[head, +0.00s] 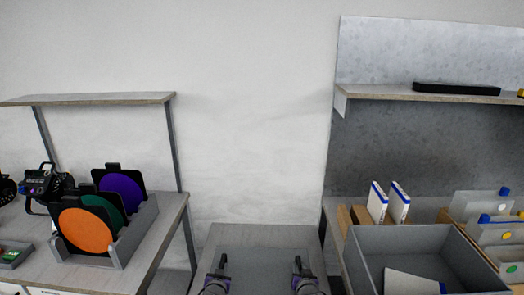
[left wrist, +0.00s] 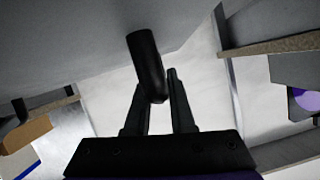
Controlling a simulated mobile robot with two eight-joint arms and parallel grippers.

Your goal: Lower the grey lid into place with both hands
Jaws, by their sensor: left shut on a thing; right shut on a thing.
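The grey lid (head: 262,270) lies flat at the bottom centre of the head view, between my two grippers. Its near part is cut off by the frame. My left gripper (head: 221,272) is shut on a black upright handle at the lid's left side. In the left wrist view the lid (left wrist: 75,50) fills the upper left, and its black handle (left wrist: 147,65) sits between the fingers of my left gripper (left wrist: 158,88). My right gripper (head: 300,270) is shut on the matching handle at the right side. What lies beneath the lid is hidden.
A left bench (head: 165,235) carries a grey rack with orange, green and purple discs (head: 85,230) and a black lamp (head: 45,184). At right stand a large open grey bin (head: 365,262), blue-and-white boxes (head: 378,203) and a shelf (head: 400,93). A gap separates the left bench from the centre.

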